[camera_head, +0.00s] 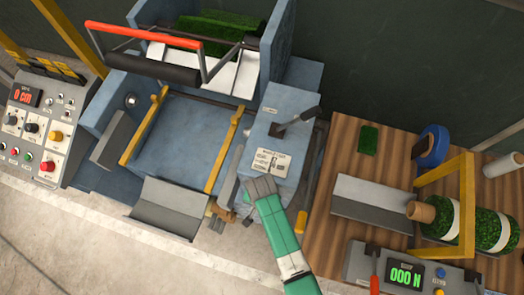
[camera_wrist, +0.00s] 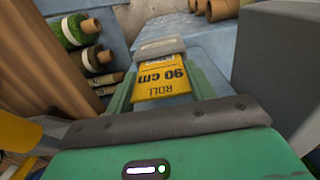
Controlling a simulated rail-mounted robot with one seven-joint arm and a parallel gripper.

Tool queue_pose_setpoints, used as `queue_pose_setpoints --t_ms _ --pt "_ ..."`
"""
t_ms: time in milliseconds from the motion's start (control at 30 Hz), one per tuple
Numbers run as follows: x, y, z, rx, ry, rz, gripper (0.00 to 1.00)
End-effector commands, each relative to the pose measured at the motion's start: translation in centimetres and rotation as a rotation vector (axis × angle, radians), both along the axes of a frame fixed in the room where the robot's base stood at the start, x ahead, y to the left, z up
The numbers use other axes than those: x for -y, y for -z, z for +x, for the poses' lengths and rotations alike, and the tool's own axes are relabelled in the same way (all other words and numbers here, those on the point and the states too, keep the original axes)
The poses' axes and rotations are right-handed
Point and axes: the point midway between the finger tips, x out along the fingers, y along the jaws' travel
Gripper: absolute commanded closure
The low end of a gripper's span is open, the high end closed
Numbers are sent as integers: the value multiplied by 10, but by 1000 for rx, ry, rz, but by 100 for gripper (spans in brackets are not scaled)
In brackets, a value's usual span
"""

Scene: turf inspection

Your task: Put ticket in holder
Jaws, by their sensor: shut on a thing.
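The ticket (camera_wrist: 160,80) is a yellow card printed "ROLL 90 cm", upside down in the wrist view. It sits between the green fingers of my gripper (camera_wrist: 160,90), which is shut on it. A pale grey piece lies across its far end; I cannot tell whether that is a fingertip or another part. In the head view my gripper (camera_head: 258,188) is over the near end of a blue console (camera_head: 270,125), just below a white printed label (camera_head: 268,162). The ticket is hidden there. I cannot clearly make out the holder.
A black lever (camera_head: 298,121) rises from the console. A blue machine bed (camera_head: 190,140) with yellow rails is left of it. A wooden table (camera_head: 343,150) with turf rolls (camera_head: 490,228) and a force display (camera_head: 405,275) is right. A control panel (camera_head: 35,125) stands far left.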

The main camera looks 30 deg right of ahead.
Motion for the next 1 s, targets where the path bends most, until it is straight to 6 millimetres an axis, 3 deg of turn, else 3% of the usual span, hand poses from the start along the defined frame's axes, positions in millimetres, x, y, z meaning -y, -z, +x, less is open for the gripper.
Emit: queue_pose_setpoints --t_ms 733,767,867,1000 --pt "0 14 0 0 0 0 67" --pt "0 14 0 0 0 0 44" --pt "0 14 0 0 0 0 25" --pt "0 14 0 0 0 0 24"
